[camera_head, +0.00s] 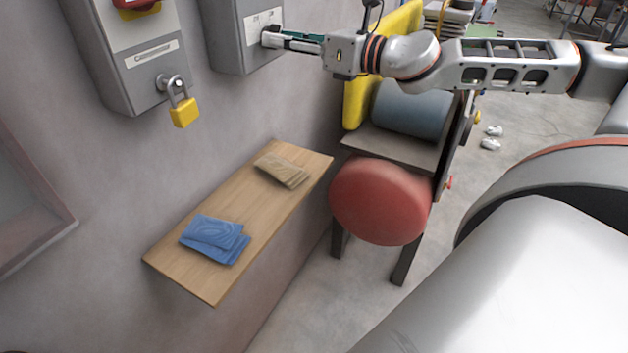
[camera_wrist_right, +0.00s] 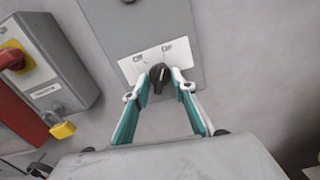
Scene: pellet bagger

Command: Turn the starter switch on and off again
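The starter switch is a black knob (camera_wrist_right: 158,74) on a white label plate (camera_wrist_right: 150,62) on a grey wall box. The plate has two small marks above the knob, too small to read surely. In the wrist view the two teal fingers of my right gripper (camera_wrist_right: 160,82) stand on either side of the knob, with what looks like a narrow gap, so they look open around it. In the head view my right gripper (camera_head: 272,38) is at the grey box (camera_head: 231,42), its fingertips covering the knob. My left gripper is in neither view.
Left of it is another grey box (camera_head: 139,82) with a red handle (camera_head: 138,8) and yellow padlock (camera_head: 183,112). Below, a wooden shelf (camera_head: 225,258) holds blue bags (camera_head: 213,238) and tan bags (camera_head: 282,170). A machine with a red round part (camera_head: 381,200) stands right.

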